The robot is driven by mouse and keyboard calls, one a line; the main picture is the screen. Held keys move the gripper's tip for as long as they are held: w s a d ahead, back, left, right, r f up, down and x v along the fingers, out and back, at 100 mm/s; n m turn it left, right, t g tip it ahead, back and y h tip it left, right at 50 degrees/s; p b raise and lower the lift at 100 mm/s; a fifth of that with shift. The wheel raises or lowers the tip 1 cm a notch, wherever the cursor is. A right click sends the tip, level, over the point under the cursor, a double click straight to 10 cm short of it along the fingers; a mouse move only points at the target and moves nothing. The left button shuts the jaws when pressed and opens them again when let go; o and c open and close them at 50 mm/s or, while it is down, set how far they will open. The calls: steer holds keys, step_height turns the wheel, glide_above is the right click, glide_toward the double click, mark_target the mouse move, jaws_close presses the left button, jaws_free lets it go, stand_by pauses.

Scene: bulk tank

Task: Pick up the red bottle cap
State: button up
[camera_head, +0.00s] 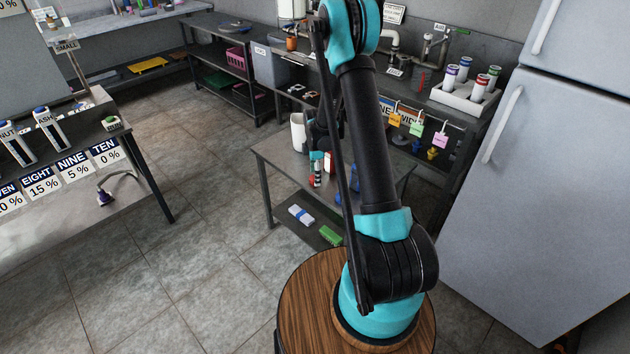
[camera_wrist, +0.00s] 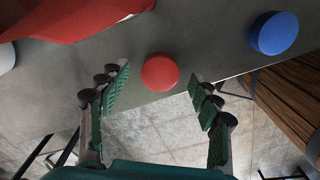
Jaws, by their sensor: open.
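The red bottle cap (camera_wrist: 160,73) shows in the wrist view as a small round red disc on the dark grey table, close to its edge. My gripper (camera_wrist: 157,88) is open, with one green-padded finger to the left and one to the right of the cap. The cap lies just beyond the fingertips, between their lines. I cannot tell whether a finger touches it. A blue cap (camera_wrist: 273,33) lies to the right on the same table.
A large red object (camera_wrist: 70,18) lies at the upper left of the wrist view, near the cap. In the head view a white container (camera_head: 298,132) stands on the table. A fridge (camera_head: 545,190) is at the right. Open tiled floor (camera_head: 200,220) lies left of the table.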

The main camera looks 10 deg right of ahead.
steer(key=shift+f, duration=0.45)
steer(key=c, duration=0.9)
steer(key=shift+o, duration=0.2)
steer(key=shift+r, duration=0.1)
